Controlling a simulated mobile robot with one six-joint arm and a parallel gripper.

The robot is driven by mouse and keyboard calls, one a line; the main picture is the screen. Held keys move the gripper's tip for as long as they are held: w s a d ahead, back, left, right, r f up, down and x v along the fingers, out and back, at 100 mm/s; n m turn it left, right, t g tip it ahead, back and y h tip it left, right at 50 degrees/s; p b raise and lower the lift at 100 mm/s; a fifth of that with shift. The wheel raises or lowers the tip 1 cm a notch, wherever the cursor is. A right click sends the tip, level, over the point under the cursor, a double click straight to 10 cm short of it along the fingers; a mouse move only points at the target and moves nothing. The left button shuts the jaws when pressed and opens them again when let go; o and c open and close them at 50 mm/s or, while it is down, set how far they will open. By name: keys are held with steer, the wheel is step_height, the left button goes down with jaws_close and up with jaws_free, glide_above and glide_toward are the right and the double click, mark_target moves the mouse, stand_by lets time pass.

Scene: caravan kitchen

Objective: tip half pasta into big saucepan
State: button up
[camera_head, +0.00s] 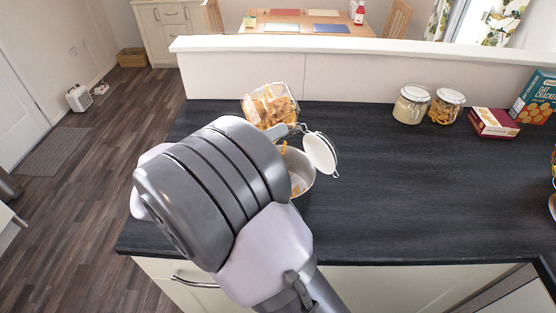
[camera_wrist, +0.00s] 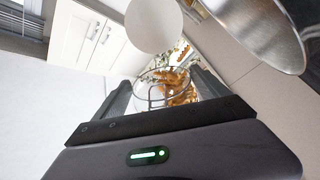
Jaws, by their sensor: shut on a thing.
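A glass jar (camera_head: 270,104) of orange-brown pasta is held tilted over the counter, above the big saucepan (camera_head: 306,179). Its white lid (camera_head: 320,153) hangs open on the wire clasp, over the pan's right side. In the wrist view, my gripper (camera_wrist: 163,86) is shut on the jar, which still shows pasta (camera_wrist: 182,90) inside. The metal saucepan (camera_wrist: 262,32) is at the top right there, and the round lid (camera_wrist: 153,25) is at the top. In the head view, a few pasta pieces show at the jar's mouth and in the pan. My arm hides much of the pan.
Two closed jars stand at the back right, one with pale contents (camera_head: 411,104) and one with pasta (camera_head: 446,106). A maroon box (camera_head: 493,123) and a cracker box (camera_head: 536,97) are beside them. A low wall (camera_head: 350,75) backs the dark counter (camera_head: 420,190), whose middle right is clear.

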steer(key=shift+r+m, duration=0.25)
steer(key=shift+m, duration=0.15)
stand_by(0.3)
stand_by(2.9)
